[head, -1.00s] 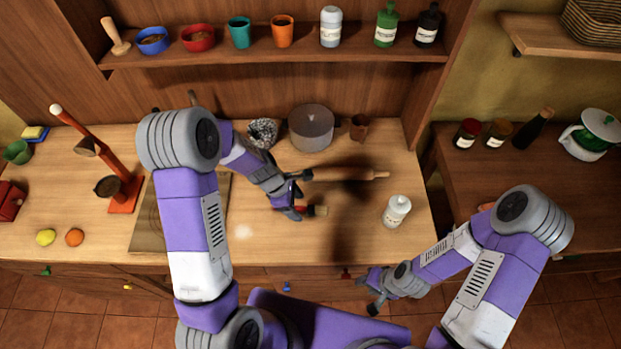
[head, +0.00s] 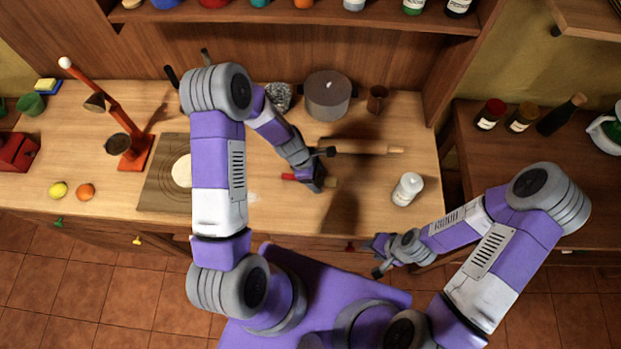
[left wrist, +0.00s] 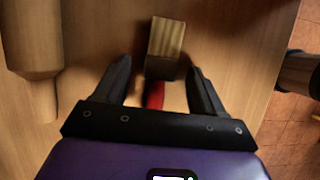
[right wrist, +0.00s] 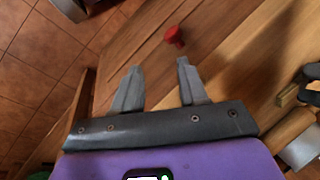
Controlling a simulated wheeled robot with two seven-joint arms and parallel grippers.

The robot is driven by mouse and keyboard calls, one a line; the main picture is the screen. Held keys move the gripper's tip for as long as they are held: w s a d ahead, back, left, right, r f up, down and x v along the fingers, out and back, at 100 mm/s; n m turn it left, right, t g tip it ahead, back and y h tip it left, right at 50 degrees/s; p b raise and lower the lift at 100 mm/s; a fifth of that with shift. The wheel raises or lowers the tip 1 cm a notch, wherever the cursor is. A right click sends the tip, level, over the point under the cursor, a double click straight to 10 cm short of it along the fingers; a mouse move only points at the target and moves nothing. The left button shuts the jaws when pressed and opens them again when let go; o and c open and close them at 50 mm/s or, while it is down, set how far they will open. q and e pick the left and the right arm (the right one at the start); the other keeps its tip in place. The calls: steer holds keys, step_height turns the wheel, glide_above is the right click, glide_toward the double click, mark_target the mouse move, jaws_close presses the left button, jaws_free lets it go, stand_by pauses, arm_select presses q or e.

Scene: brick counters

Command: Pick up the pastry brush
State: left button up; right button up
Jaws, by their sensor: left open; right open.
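The pastry brush (head: 288,177) lies on the wooden counter, its red handle to the left and its pale bristle end to the right of my left gripper. In the left wrist view its bristle block (left wrist: 166,40) and part of the red handle (left wrist: 154,95) show between the open fingers. My left gripper (head: 318,170) is open above the brush, and its fingers stand on either side of it; I cannot tell the exact height. My right gripper (head: 374,256) is open and empty in front of the counter's front edge. In the right wrist view its fingers (right wrist: 157,88) hold nothing.
A rolling pin (head: 365,148) lies just behind the brush. A white-capped bottle (head: 407,189) stands to the right. A grey pot (head: 328,97) and a brown mug (head: 377,98) stand at the back. A board (head: 160,190) with dough lies left. A red drawer knob (right wrist: 174,36) is near my right gripper.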

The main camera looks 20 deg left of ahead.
arm_select(q)
steer(key=c, duration=1.2)
steer(key=shift+o, duration=0.2)
steer(key=shift+r, duration=0.15)
